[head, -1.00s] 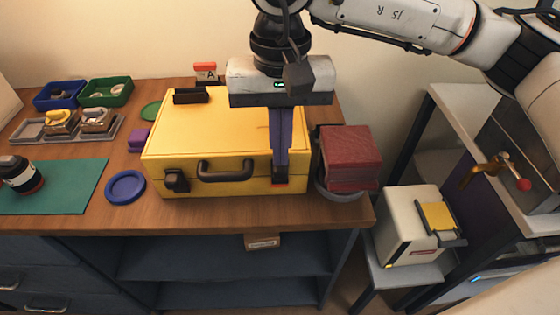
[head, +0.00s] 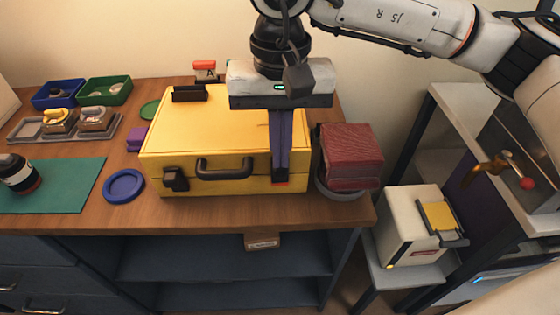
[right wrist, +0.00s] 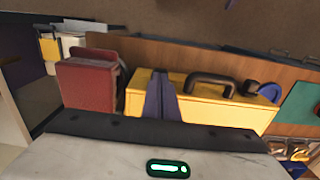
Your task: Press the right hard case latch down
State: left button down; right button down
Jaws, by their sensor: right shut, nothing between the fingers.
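The yellow hard case (head: 215,125) lies closed on the wooden bench, its dark handle (head: 225,170) on the front face. The left latch (head: 175,180) shows dark on the front, left of the handle. My right gripper (head: 281,183) points down at the front right of the case, shut and empty, its fingertips at the front face. The right latch is hidden behind the fingers. In the right wrist view the shut fingers (right wrist: 160,97) stand against the yellow case (right wrist: 205,108), and the right latch does not show there either. My left gripper is not in view.
A dark red block (head: 350,157) in a grey round dish stands close right of the case. A blue round dish (head: 124,186) and green mat (head: 75,190) lie to the left. Blue (head: 60,94) and green (head: 105,90) bins stand at the back left.

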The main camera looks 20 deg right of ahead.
jog(key=shift+f+b, duration=0.6)
jog(key=shift+f, duration=0.1)
jog(key=shift+r, duration=0.2)
jog(key=shift+r+p, duration=2.05)
jog(key=shift+r, duration=1.35)
